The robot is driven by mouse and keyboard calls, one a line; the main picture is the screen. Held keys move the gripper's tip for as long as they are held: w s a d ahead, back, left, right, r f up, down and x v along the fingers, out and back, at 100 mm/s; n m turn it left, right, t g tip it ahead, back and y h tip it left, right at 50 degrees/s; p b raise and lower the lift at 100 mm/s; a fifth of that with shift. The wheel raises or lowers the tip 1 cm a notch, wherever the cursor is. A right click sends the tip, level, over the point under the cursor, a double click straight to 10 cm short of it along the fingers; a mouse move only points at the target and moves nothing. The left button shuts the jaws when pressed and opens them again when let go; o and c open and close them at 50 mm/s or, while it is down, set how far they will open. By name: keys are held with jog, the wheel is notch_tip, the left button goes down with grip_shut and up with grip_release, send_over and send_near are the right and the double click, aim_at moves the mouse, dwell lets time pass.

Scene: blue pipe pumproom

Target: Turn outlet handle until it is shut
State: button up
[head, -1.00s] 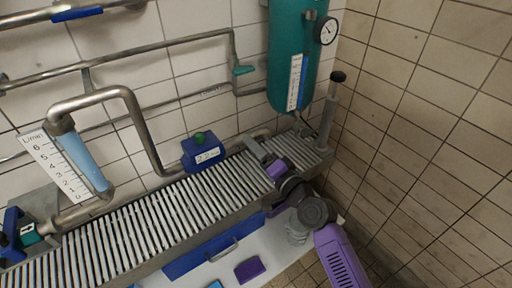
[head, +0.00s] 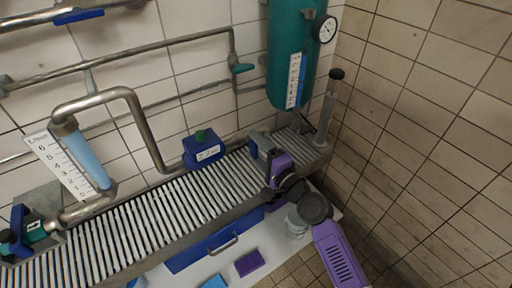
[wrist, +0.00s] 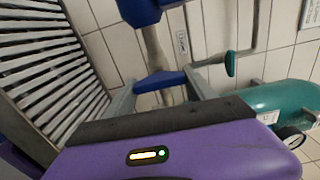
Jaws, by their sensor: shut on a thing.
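A blue lever handle (wrist: 160,81) on a grey metal pipe shows in the wrist view, between the two grey fingers of my gripper (wrist: 163,92). I take it to be the outlet handle. My gripper is shut on it. In the head view, my gripper (head: 262,143) is over the right part of the slatted grate, below and left of the teal tank.
The teal tank (head: 290,60) with a round gauge (head: 325,29) stands at the back right. A blue box with a green button (head: 203,150) sits left of my gripper on the grate (head: 150,210). A teal lever (head: 243,68) is on the wall pipe. The tiled wall is close on the right.

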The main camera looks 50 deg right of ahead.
jog(key=shift+f, duration=0.1)
jog(key=o, duration=1.4)
jog(key=shift+s, duration=0.1)
jog(key=b+v, duration=0.2)
jog(key=v, duration=0.5)
jog(key=shift+s+a, duration=0.1)
jog(key=shift+s, duration=0.25)
